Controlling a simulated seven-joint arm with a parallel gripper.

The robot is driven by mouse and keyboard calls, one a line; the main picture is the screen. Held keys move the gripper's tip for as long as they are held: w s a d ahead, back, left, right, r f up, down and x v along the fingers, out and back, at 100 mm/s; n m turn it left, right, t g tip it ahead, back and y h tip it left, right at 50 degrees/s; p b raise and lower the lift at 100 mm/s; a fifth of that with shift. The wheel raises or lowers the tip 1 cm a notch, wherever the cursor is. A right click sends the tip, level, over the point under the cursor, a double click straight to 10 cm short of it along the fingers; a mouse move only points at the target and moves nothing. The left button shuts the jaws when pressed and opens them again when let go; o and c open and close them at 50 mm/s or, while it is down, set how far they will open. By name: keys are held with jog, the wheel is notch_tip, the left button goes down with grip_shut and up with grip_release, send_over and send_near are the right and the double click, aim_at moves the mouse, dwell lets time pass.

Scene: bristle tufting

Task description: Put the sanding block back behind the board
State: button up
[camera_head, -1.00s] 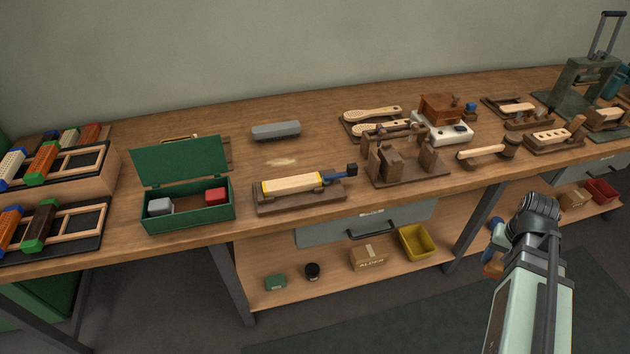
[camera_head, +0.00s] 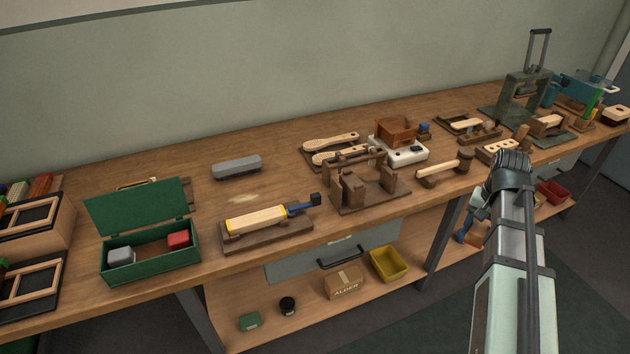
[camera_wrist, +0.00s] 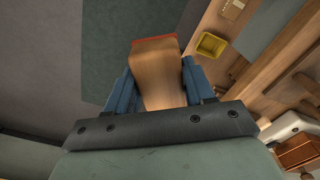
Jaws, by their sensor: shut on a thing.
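A wooden block with a red-orange far edge, which looks like the sanding block (camera_wrist: 157,75), is between the blue fingers of my gripper (camera_wrist: 158,88) in the wrist view. My gripper is shut on it. In the head view my gripper (camera_head: 467,226) is low in front of the bench at right, mostly hidden behind my arm, and the block cannot be made out clearly. A dark board (camera_head: 268,236) with a yellow-ended wooden piece (camera_head: 256,218) and a blue-handled tool lies near the bench's front edge. I cannot tell for sure that this is the task's board.
A grey block (camera_head: 237,167) lies behind that board, near a pale patch on the bench. An open green box (camera_head: 150,262) stands left. A wooden fixture (camera_head: 370,193) and white device (camera_head: 398,150) stand right. A yellow bin (camera_head: 390,264) is on the lower shelf.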

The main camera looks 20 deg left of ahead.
jog(key=w+a+r+n, duration=0.1)
jog(key=w+a+r, duration=0.2)
jog(key=a+r, duration=0.3)
jog(key=w+a+r, duration=0.3)
jog(key=a, duration=0.4)
jog(key=n, duration=1.1)
send_over(283, 180)
notch_tip(283, 180, down, 9)
jog(key=shift+f, duration=4.5)
jog(key=o, duration=1)
jog(key=shift+f, duration=0.1)
